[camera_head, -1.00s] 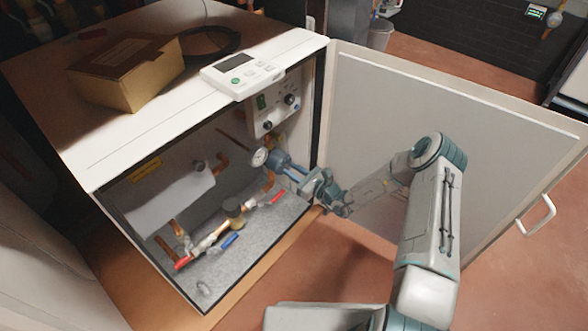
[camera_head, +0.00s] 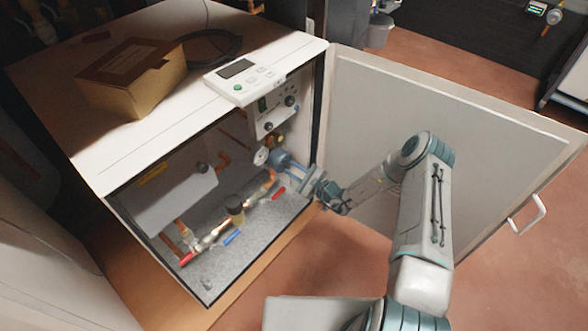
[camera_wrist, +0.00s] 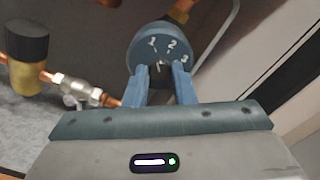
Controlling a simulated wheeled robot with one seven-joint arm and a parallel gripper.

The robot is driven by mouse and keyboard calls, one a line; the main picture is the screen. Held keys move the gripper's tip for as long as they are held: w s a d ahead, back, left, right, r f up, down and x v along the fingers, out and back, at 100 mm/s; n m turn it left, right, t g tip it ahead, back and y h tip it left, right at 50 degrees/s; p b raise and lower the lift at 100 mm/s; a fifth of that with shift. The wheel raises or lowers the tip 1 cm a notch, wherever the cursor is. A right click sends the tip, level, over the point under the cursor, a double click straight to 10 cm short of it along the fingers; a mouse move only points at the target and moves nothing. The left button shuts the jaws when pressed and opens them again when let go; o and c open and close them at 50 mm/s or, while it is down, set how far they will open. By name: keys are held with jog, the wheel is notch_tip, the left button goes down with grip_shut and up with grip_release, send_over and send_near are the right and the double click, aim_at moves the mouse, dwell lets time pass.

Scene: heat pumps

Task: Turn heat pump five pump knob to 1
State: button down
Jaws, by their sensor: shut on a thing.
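The heat pump is a white cabinet with its front open, and the blue-grey pump (camera_head: 276,158) is inside at the right. In the wrist view the pump's round face (camera_wrist: 163,48) carries the marks 1, 2 and 3, left to right. The small dark pump knob (camera_wrist: 158,70) sits at the lower middle of that face, between my fingertips. My gripper (camera_wrist: 158,82) is shut on the knob, with one blue finger on each side. The knob's pointer is partly hidden, so I cannot tell its exact setting. In the head view my gripper (camera_head: 293,172) reaches into the cabinet from the right.
Copper pipes with red valve handles (camera_head: 278,193) and a blue handle (camera_head: 232,238) lie low and left of the pump. A control box (camera_head: 274,112) hangs above. A cardboard box (camera_head: 132,75) sits on top.

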dwell(0.3)
jog(key=c, duration=1.2)
grip_release()
jog(key=p+v, duration=0.3)
jog(key=v, duration=1.1)
jog(key=shift+a, duration=0.1)
